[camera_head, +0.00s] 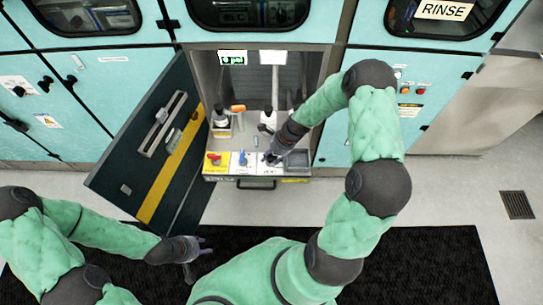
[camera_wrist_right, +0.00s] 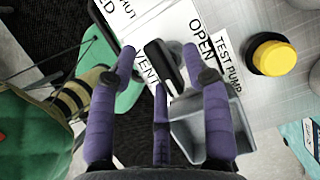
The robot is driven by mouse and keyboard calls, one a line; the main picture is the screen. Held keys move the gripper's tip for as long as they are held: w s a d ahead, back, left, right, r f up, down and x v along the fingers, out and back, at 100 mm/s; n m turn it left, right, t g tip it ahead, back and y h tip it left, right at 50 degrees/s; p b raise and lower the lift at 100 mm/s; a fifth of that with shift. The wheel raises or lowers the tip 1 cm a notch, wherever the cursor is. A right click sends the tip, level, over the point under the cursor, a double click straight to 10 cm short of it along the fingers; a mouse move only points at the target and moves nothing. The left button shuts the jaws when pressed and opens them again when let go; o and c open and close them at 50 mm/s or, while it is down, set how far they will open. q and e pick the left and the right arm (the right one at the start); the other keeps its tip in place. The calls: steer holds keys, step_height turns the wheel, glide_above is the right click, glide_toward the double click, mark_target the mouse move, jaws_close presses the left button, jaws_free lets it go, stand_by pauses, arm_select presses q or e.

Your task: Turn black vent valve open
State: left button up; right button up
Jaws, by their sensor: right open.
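The black vent valve (camera_wrist_right: 165,65) shows in the right wrist view as a dark handle on a white panel, beside a VENT label and near the word OPEN (camera_wrist_right: 203,45). My right gripper (camera_wrist_right: 160,65) is open, its purple fingers spread on both sides of the handle and a third finger below. I cannot tell whether any finger touches it. In the head view my right gripper (camera_head: 272,157) is over the right part of the valve panel and largely hides the black valve. My left gripper (camera_head: 198,253) is open and empty over the dark mat, away from the panel.
A red valve (camera_head: 214,157) and a blue valve (camera_head: 243,158) sit left of my right gripper. A yellow button (camera_wrist_right: 272,54) by a TEST PUMP label and a grey tray (camera_wrist_right: 185,132) are close. An open dark door (camera_head: 130,175) stands left of the recess.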

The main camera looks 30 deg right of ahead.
jaws_close()
